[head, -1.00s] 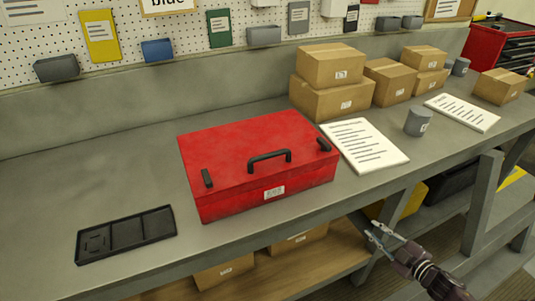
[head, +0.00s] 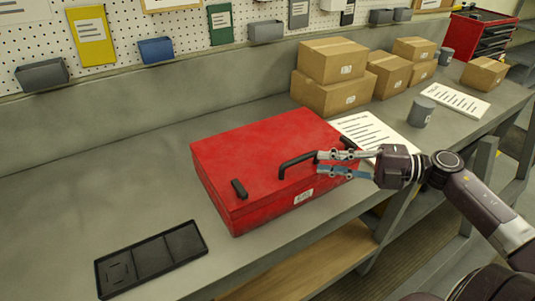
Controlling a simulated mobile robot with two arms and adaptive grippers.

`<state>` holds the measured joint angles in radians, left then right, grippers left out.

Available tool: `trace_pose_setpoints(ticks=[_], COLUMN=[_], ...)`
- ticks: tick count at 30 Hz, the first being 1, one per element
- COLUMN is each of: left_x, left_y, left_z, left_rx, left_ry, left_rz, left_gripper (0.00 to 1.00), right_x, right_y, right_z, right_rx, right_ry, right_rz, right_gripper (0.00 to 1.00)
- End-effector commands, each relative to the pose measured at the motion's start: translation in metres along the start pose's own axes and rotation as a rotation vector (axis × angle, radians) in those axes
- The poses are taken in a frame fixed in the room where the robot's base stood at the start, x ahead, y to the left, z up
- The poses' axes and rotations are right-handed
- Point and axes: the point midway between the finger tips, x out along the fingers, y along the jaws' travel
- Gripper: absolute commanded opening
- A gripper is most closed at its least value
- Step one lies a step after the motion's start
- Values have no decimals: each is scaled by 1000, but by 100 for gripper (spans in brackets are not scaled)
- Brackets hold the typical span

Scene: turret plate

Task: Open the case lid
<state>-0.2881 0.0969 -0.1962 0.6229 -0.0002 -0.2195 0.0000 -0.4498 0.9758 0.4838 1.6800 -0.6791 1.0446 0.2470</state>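The red case (head: 250,155) lies on the workbench with its lid shut. A black handle (head: 293,165) is on its front, with a black latch (head: 239,189) to the left. A second dark latch at the right is partly hidden by my gripper. My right gripper (head: 319,162) reaches in from the right over the case's front right part. Its two fingers are apart and their tips are at the right end of the handle; I cannot tell whether they touch it. My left gripper is not in view.
A black divided tray (head: 122,271) lies on the bench at front left. A printed sheet (head: 372,130) and a grey cup (head: 421,112) are right of the case. Cardboard boxes (head: 333,61) stand behind. The bench left of the case is clear.

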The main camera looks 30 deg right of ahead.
Motion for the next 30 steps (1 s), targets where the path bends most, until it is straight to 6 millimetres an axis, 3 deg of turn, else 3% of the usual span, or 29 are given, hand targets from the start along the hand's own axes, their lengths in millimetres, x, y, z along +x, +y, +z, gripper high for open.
trace_pose_setpoints(ticks=[4, 8, 14, 21, 30], left_x=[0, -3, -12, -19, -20], left_y=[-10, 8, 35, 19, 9], left_z=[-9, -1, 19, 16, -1], left_rx=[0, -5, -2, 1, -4], left_ry=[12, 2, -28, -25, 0], left_rz=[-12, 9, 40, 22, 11], left_gripper=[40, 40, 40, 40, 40], right_x=[1, 10, 39, 68, 79], right_y=[2, 4, 6, 4, 1], right_z=[0, 0, 0, 0, 0], right_rx=[-9, -11, -12, -10, -10], right_ry=[4, 4, 4, 2, 3], right_rz=[-11, -11, -8, -8, -11], right_gripper=[18, 18, 18, 18, 18])
